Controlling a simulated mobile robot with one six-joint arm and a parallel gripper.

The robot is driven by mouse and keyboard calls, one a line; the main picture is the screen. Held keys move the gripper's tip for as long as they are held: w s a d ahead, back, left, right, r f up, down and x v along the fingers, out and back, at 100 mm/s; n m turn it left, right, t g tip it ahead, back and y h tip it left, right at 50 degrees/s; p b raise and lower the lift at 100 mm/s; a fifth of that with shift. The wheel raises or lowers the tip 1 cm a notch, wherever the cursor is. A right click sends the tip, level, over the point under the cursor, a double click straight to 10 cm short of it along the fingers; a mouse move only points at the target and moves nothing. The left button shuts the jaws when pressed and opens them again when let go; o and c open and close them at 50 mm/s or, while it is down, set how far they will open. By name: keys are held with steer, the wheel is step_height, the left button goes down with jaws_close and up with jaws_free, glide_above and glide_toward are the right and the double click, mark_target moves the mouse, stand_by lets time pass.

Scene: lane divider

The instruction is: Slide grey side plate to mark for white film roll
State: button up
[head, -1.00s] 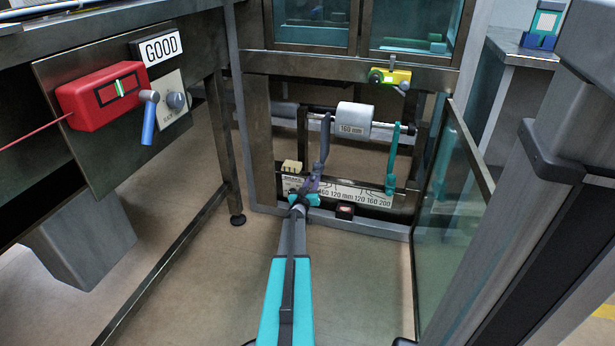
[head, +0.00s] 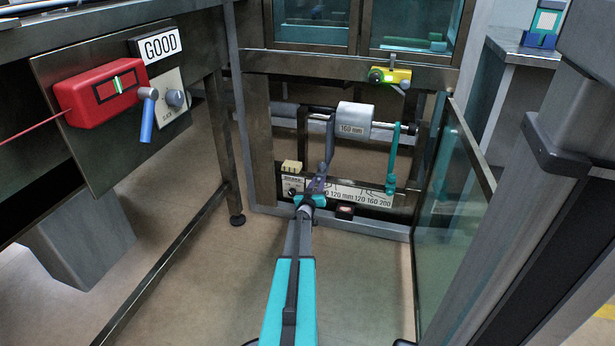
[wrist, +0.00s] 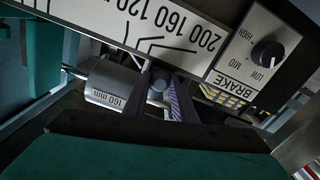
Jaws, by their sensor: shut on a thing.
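The white film roll (head: 355,116), marked 160 mm, sits on a horizontal shaft inside the frame; it also shows in the wrist view (wrist: 112,86). The grey side plate (head: 331,145) stands upright at the roll's left end, very close to it; I cannot tell if they touch. A teal side plate (head: 393,160) stands to the right of the roll, with a gap. My gripper (head: 313,193) is shut on the lower part of the grey side plate. The scale (head: 360,195) reads 120, 160 and 200 on its right side; its left side is partly hidden by my gripper.
A brake knob (wrist: 268,53) sits left of the scale in the head view. A glass door (head: 455,220) stands open at right. A yellow device (head: 390,76) is above the roll.

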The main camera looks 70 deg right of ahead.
steer(key=shift+s, duration=0.35)
steer(key=shift+s+d+b, duration=0.1)
steer(key=shift+s+b, duration=0.2)
steer(key=shift+s, duration=0.8)
steer(key=o, duration=1.1)
